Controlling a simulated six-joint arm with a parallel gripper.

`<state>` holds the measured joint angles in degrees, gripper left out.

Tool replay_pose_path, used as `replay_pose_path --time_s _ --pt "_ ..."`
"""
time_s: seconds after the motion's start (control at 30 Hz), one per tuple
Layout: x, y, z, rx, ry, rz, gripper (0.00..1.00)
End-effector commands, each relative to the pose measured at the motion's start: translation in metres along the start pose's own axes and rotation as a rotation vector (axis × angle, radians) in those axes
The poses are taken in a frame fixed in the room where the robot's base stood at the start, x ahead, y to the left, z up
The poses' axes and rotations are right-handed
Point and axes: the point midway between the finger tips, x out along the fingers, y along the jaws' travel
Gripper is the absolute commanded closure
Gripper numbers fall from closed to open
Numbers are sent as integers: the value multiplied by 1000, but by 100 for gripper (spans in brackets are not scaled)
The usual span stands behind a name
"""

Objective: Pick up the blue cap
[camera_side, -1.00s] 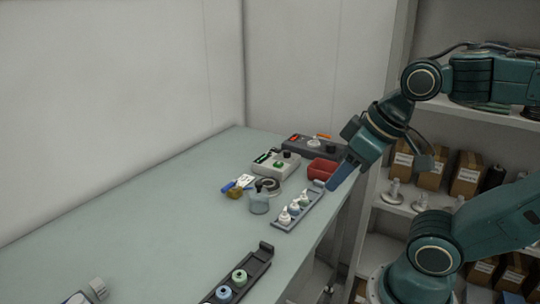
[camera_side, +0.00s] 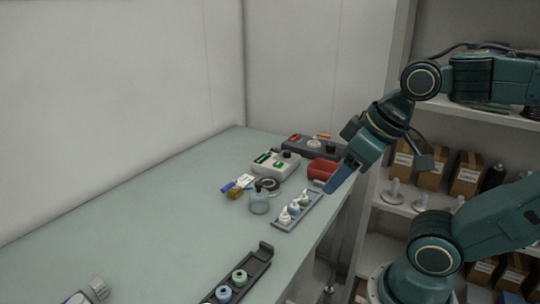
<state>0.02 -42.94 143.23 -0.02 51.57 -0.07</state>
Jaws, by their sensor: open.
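My gripper (camera_side: 333,184) is open and empty, its blue fingers pointing down and left over the far end of a grey rack (camera_side: 283,227). From this side the two fingers overlap, so the gap between them is hidden. The rack holds several small parts with white nozzle-like tops (camera_side: 294,207); one of them has a bluish lower part, but they are too small to tell apart surely. A dark rack (camera_side: 258,271) at the front holds a round light-blue piece (camera_side: 224,294) and a green piece (camera_side: 240,277). I cannot tell for sure which of these is the blue cap.
A red bin (camera_side: 321,170) stands just behind my fingers. Grey control boxes (camera_side: 276,165), a clear bottle (camera_side: 259,203) and a black tape roll (camera_side: 269,184) lie left of the grey rack.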

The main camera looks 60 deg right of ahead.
Motion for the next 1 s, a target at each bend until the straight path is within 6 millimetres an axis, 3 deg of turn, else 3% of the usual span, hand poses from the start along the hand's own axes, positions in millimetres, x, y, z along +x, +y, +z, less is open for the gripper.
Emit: replay_pose_path --time_s 0.27,0.47,0.77,1.0 --pt "6 4 -11 -53 -32 2 44" --pt "19 16 -32 -159 -86 -8 44" --pt "51 50 -63 -348 -166 -72 44" --pt "81 90 -79 -485 -195 -152 44"
